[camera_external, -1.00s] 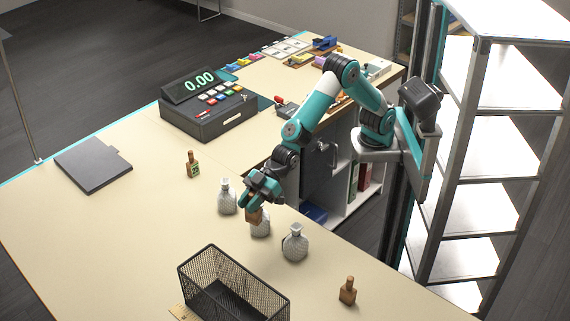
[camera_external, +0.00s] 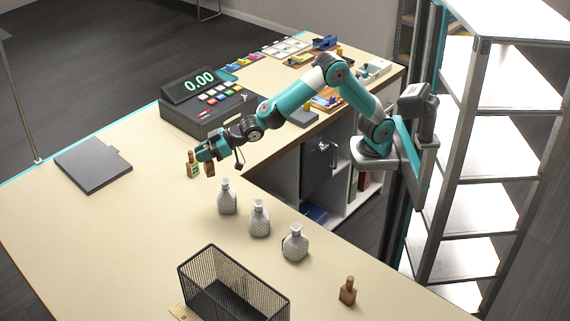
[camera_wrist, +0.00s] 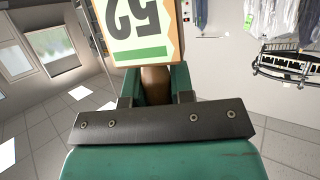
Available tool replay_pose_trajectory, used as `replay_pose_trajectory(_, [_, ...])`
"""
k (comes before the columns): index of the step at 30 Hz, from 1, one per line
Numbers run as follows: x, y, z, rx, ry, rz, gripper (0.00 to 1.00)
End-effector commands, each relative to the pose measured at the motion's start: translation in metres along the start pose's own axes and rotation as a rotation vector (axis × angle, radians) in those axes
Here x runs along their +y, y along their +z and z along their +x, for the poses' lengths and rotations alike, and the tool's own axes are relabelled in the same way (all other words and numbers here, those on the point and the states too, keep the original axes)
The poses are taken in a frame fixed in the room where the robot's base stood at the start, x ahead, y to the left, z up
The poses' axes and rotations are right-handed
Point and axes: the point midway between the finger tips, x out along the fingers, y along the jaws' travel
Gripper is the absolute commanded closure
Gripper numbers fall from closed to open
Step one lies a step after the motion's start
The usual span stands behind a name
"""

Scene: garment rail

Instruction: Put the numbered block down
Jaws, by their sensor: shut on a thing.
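My gripper (camera_external: 207,157) is shut on a wooden numbered block (camera_external: 210,169) and holds it over the counter's back left part. In the wrist view, the held block (camera_wrist: 138,28) has a white label with a green stripe and a large upside-down number, perhaps 52. Its brown neck sits between my fingers. A second small wooden block with a green-marked label (camera_external: 192,169) stands on the counter just left of the held one. I cannot tell whether the held block touches the counter. A third wooden block (camera_external: 347,291) stands at the front right.
Three patterned bottles (camera_external: 227,197) stand in a slanting row to the right of my gripper. A black wire basket (camera_external: 240,285) stands in front. A cash register (camera_external: 205,108) is behind, and a dark flat folder (camera_external: 93,164) lies left. The counter (camera_external: 130,225) is clear at left.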

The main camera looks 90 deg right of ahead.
Motion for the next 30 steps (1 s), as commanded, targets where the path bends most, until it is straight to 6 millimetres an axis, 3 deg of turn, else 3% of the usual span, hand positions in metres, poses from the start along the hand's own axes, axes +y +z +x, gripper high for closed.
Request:
replay_pose_trajectory(1, [0.030,0.001,0.006,0.001,0.069,0.029,1.00])
replay_pose_trajectory(3, [0.071,0.000,0.009,0.001,0.168,0.070,1.00])
replay_pose_trajectory(8, [0.163,-0.001,0.003,0.001,0.397,0.166,1.00])
replay_pose_trajectory(12, [0.241,0.003,-0.014,0.001,0.604,0.253,1.00])
replay_pose_trajectory(18, [0.328,0.013,-0.050,0.000,0.860,0.359,1.00])
replay_pose_trajectory(24, [0.370,0.020,-0.076,-0.001,1.001,0.417,1.00])
replay_pose_trajectory(30, [0.378,0.021,-0.083,-0.002,1.030,0.429,1.00])
